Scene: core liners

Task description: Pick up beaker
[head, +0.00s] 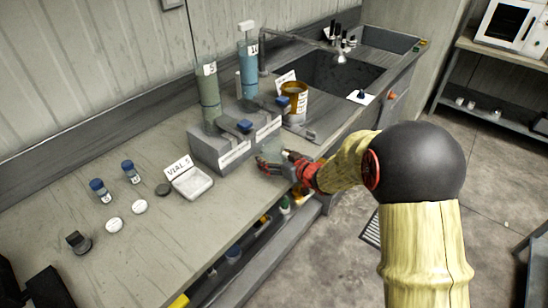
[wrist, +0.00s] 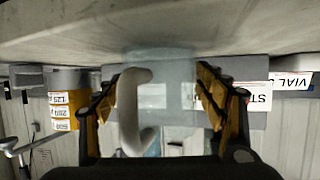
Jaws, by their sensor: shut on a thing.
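The beaker (wrist: 178,85) is a clear, pale blue-grey vessel with a thick white handle (wrist: 130,110). In the wrist view, which is upside down, it sits between the two dark, tan-padded fingers of my gripper (wrist: 158,98). My gripper is shut on it, with a finger on each side. In the head view my red and grey gripper (head: 281,166) is at the counter's front edge, just in front of the grey dispenser block (head: 222,152). The beaker is mostly hidden there. I cannot tell whether its base touches the counter.
Green (head: 209,95) and blue (head: 249,72) cylinders stand on the block. An amber jar (head: 296,103) is right of it, before the sink (head: 345,75). A labelled white tray (head: 192,183), blue-capped vials (head: 100,190) and white lids (head: 139,207) lie left.

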